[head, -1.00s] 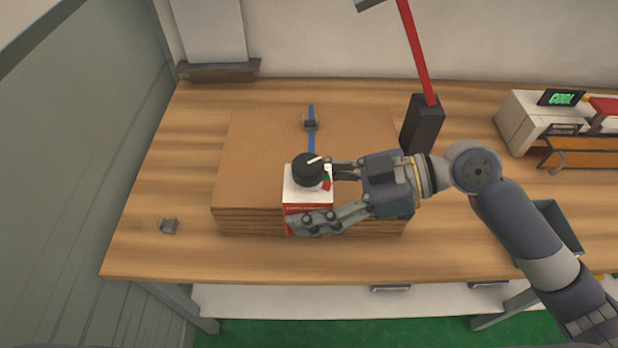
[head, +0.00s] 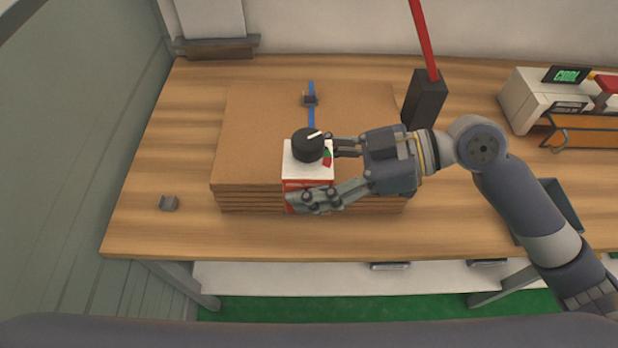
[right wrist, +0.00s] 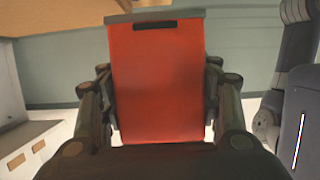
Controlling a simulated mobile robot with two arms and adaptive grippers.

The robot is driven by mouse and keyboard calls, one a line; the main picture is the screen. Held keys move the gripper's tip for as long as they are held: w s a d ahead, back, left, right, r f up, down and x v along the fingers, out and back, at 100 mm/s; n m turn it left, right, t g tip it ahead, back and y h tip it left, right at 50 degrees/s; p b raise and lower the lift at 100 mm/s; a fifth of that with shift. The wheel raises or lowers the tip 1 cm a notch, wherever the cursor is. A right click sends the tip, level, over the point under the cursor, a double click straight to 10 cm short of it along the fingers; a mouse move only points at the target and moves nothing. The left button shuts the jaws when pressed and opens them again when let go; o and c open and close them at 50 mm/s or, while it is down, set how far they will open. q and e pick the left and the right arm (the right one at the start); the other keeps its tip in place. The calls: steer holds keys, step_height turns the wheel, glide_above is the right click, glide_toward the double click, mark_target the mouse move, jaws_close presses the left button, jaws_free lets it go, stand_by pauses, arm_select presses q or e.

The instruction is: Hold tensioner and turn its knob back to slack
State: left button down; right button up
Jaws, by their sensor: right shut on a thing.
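The tensioner (head: 297,165) is a red and white box with a black knob (head: 308,145) on top; the knob's white pointer line is aimed up and to the right. It stands at the front of a stack of brown boards (head: 250,140), with a blue strap (head: 311,117) running back from it. My right gripper (head: 325,172) is shut on the tensioner from the right, one finger behind and one in front. In the right wrist view the tensioner's red side (right wrist: 157,85) fills the space between the fingers. My left gripper is not in view.
A black block (head: 424,98) with a red pole stands behind the arm. A white machine with a green "COOL" display (head: 567,75) is at right. The table's left side is mostly clear.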

steer(key=w+b, duration=0.3)
steer(key=w, duration=1.1)
steer(key=shift+w+r, duration=0.15)
steer(key=shift+w, duration=0.15)
stand_by(1.1)
steer(key=shift+f+b, duration=2.15)
steer(key=shift+f, duration=0.3)
